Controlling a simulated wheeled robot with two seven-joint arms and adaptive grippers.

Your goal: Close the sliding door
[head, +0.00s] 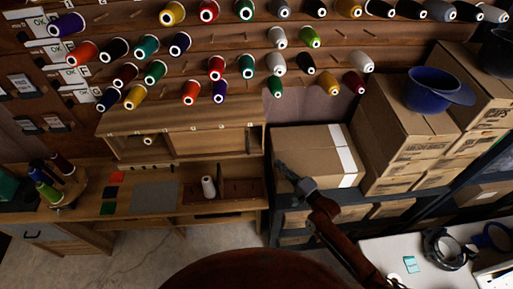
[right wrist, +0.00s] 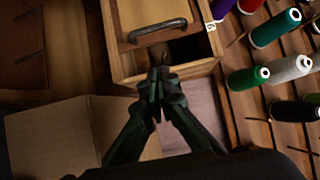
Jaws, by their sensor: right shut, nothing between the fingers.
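A low wooden cabinet (head: 186,121) stands under the thread wall. Its plain sliding door panel (head: 215,143) covers much of the right part of the front; the left part is open, with a white spool inside. In the right wrist view a wooden panel with a dark bar handle (right wrist: 157,29) has a dark gap (right wrist: 187,48) beside it, at the cabinet's near end. My right gripper (head: 279,166) is shut and empty, beside the cabinet's right end and over the cardboard box's left edge. Its fingertips (right wrist: 157,75) appear just short of the cabinet in the wrist view; contact cannot be told. My left gripper is not in view.
A closed cardboard box (head: 315,150) lies right of the cabinet, close to my right gripper. Stacked boxes (head: 410,125) and a blue cap (head: 436,90) stand farther right. Thread spools (head: 217,67) on pegs fill the wall above. A bench (head: 115,190) runs below the cabinet.

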